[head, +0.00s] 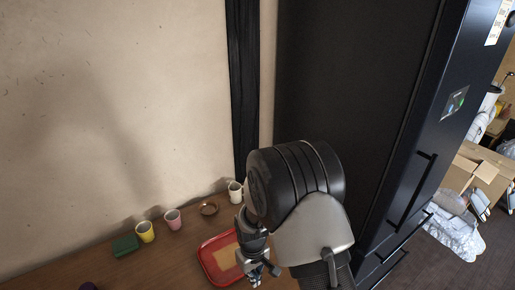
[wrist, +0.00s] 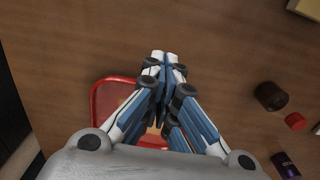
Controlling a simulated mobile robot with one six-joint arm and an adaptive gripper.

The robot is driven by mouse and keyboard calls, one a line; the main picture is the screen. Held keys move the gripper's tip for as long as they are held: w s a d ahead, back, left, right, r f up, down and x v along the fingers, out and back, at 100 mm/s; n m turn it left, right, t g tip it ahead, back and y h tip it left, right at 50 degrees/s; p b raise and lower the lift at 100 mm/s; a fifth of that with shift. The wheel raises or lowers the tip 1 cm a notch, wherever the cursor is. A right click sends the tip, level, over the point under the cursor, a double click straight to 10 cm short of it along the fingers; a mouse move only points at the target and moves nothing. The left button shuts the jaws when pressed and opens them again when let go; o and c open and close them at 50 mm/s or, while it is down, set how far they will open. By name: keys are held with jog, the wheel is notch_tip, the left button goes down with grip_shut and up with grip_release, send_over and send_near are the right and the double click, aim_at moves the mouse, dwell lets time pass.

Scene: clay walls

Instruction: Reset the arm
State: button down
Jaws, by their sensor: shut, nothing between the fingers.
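My gripper (head: 262,277) hangs over a red tray (head: 207,262) at the front of the wooden table in the head view, and my arm covers the tray's right side. In the wrist view my gripper (wrist: 165,58) has its fingers together with nothing between them. There the red tray (wrist: 101,98) shows behind and below the fingers, partly hidden by them. Something tan lies in the tray; the fingers hide part of it.
Along the wall stand a green block (head: 125,246), a yellow cup (head: 146,232), a pink cup (head: 173,219), a brown dish (head: 208,209) and a white mug (head: 235,193). A tall black cabinet (head: 345,90) rises at right. In the wrist view, a brown round object (wrist: 270,96) and a red object (wrist: 295,122) sit right.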

jog(key=s+d+r+m+t, duration=0.15)
jog(key=d+r, duration=0.25)
jog(key=r, duration=0.8)
jog(key=s+d+r+m+t, duration=0.1)
jog(key=s+d+r+m, duration=0.3)
jog(key=r, duration=0.7)
jog(key=s+d+r, duration=0.2)
jog(key=s+r, duration=0.1)
jog(key=s, duration=0.2)
jog(key=s+d+r+m+t, duration=0.1)
jog(key=s+d+r, duration=0.2)
jog(key=s+r, duration=0.1)
jog(key=s+d+r+t, duration=0.1)
jog(key=s+d+r, duration=0.2)
jog(key=s, duration=0.3)
jog(key=shift+s+r, duration=0.25)
jog(key=shift+s, duration=0.05)
